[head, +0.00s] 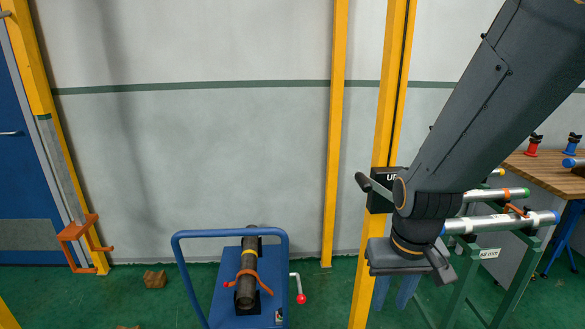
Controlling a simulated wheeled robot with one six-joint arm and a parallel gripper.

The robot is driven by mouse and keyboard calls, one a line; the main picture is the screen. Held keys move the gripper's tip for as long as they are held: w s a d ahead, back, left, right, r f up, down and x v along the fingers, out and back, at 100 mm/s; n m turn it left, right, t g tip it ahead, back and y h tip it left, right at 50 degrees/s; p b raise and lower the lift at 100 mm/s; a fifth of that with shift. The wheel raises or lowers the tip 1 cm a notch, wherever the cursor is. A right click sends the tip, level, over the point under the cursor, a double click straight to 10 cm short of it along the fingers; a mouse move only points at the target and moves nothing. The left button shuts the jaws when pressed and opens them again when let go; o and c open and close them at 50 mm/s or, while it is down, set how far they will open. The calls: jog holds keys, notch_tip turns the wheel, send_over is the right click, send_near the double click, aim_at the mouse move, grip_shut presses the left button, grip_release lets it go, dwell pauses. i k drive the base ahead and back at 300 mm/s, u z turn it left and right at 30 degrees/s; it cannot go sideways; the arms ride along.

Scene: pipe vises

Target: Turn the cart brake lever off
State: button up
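The blue cart (224,290) stands on the green floor at the bottom centre, with its looped push handle (231,233) rising at the back. A dark pipe with a yellow band (247,262) lies on it, held by an orange strap. The brake lever (297,284) is a thin white bent rod with a red knob at its lower end, at the cart's right side. The fingertips are partly hard to make out.
A yellow post (375,150) stands behind my arm; another (336,130) is behind the cart. A green rack (508,285) with pipes (500,222) and a wooden bench (545,174) are at right. A brown block (155,279) lies left of the cart.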

aim_at(301, 299)
jog(key=z, duration=0.05)
jog(key=k, duration=1.15)
jog(key=u, duration=1.15)
jog(key=i, duration=1.35)
jog(key=z, duration=0.75)
jog(key=i, duration=0.6)
jog(key=z, duration=0.7)
